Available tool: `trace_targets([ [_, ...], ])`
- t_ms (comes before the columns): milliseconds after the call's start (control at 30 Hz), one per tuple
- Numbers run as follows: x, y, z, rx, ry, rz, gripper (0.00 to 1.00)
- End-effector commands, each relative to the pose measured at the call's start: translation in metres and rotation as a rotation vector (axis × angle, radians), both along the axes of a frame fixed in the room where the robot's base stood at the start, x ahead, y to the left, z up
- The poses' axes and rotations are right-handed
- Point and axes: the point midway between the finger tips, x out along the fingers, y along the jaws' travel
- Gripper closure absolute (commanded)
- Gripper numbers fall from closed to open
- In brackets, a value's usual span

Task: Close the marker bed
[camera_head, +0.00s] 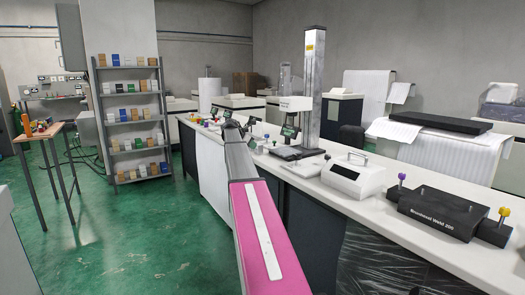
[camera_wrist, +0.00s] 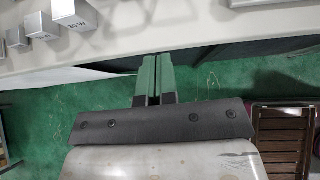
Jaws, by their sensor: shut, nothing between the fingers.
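My gripper (camera_wrist: 158,58) shows in the wrist view with its two green fingers together and nothing held. The fingertips are at the edge of a white counter (camera_wrist: 200,32); I cannot tell whether they touch it. In the head view my arm reaches forward along the counter, and its far end hides part of what is behind. No part is clearly labelled as the marker bed.
A white device with a handle (camera_head: 352,176) and a black unit (camera_head: 445,212) with purple and yellow knobs stand on the near counter. Silver blocks (camera_wrist: 75,14) sit at the counter edge in the wrist view. A shelf (camera_head: 130,115) and a wooden table (camera_head: 44,132) stand left. Green floor is open between.

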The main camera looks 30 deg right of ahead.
Motion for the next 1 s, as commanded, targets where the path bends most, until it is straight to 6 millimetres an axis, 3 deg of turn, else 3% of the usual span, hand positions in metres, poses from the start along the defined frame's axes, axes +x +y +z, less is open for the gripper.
trace_targets([
  [533,0.007,-0.075,-0.061,0.001,0.001,-0.001,1.0],
  [733,0.009,-0.1,-0.054,0.002,0.0,-0.001,1.0],
  [1000,0.009,-0.11,-0.052,0.001,0.001,0.001,1.0],
])
